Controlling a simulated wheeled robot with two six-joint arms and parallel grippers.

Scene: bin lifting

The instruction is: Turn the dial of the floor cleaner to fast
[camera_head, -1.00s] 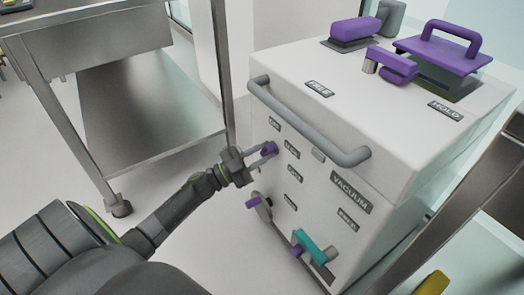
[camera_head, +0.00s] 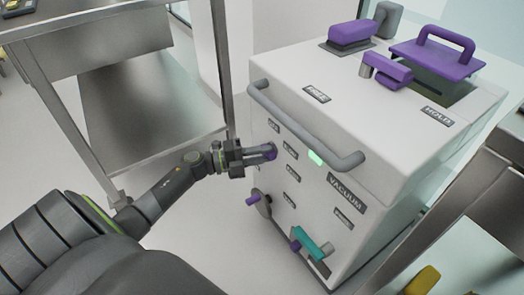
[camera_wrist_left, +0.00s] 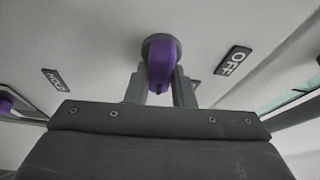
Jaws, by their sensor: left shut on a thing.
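The floor cleaner (camera_head: 375,150) is a white box on the right with a grey handle bar. Its purple dial (camera_head: 269,151) is on the front face, close to small dark labels too small to read surely in the head view. My left gripper (camera_head: 263,154) is shut on the dial. In the left wrist view the purple dial (camera_wrist_left: 161,62) sits between the two fingers (camera_wrist_left: 160,90); an OFF label (camera_wrist_left: 233,61) is to its right and another label (camera_wrist_left: 53,79), hard to read, to its left. My right gripper is out of view.
A small light (camera_head: 315,158) on the cleaner's front glows green. A teal lever (camera_head: 312,246) and a purple-tipped valve handle (camera_head: 256,200) are lower down. Purple handles (camera_head: 440,52) are on top. A steel table (camera_head: 150,115) stands at left.

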